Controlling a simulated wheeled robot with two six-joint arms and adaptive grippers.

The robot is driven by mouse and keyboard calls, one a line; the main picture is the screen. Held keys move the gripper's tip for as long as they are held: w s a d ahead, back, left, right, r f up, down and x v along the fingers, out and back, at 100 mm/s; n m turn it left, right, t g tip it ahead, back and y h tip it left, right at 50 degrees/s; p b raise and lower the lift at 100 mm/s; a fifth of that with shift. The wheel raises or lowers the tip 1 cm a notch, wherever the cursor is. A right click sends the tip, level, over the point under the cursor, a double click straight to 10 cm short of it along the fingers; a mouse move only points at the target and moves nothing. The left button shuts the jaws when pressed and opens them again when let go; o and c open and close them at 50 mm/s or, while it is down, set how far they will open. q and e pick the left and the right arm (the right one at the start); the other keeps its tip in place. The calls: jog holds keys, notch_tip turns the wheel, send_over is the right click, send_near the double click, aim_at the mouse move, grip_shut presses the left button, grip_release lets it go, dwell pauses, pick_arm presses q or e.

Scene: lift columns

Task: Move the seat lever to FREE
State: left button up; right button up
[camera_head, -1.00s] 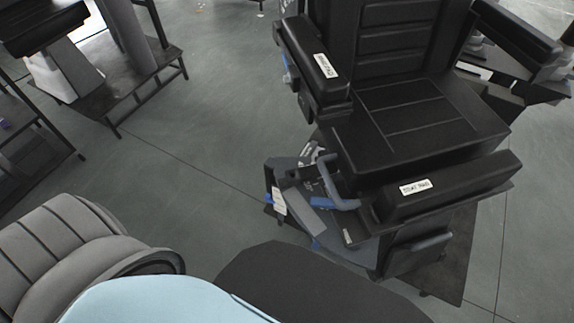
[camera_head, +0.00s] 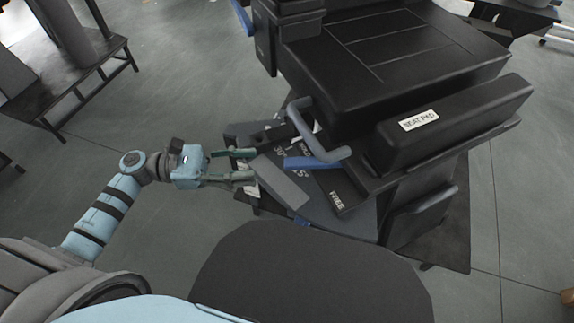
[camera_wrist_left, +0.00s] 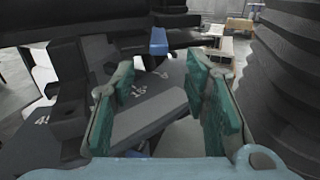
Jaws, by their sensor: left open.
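The dark dial plate (camera_head: 350,218) sits beside the seat and carries angle labels and a FREE label (camera_head: 336,200) near its right end. A blue handle (camera_head: 312,163) and a flat grey bar (camera_head: 281,181) lie over the plate; I cannot tell how they join. In the left wrist view the grey bar (camera_wrist_left: 150,118) lies beyond and below the fingers, with a blue block (camera_wrist_left: 158,42) farther off. My left gripper (camera_head: 249,165) is open and empty at the plate's left side, short of the blue handle. Its green fingers (camera_wrist_left: 160,82) stand apart in the wrist view. My right gripper is out of view.
The black seat (camera_head: 400,50) and its SEAT PAD armrest block (camera_head: 455,120) stand behind and right of the plate. A grey-blue curved tube (camera_head: 315,135) rises close behind the blue handle. Open floor (camera_head: 185,115) lies to the left.

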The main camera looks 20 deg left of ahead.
aim_at(287, 161)
pick_arm(q)
jog(key=x, duration=0.9)
jog(key=shift+d, duration=0.1)
jog(key=shift+c, duration=0.6)
grip_shut()
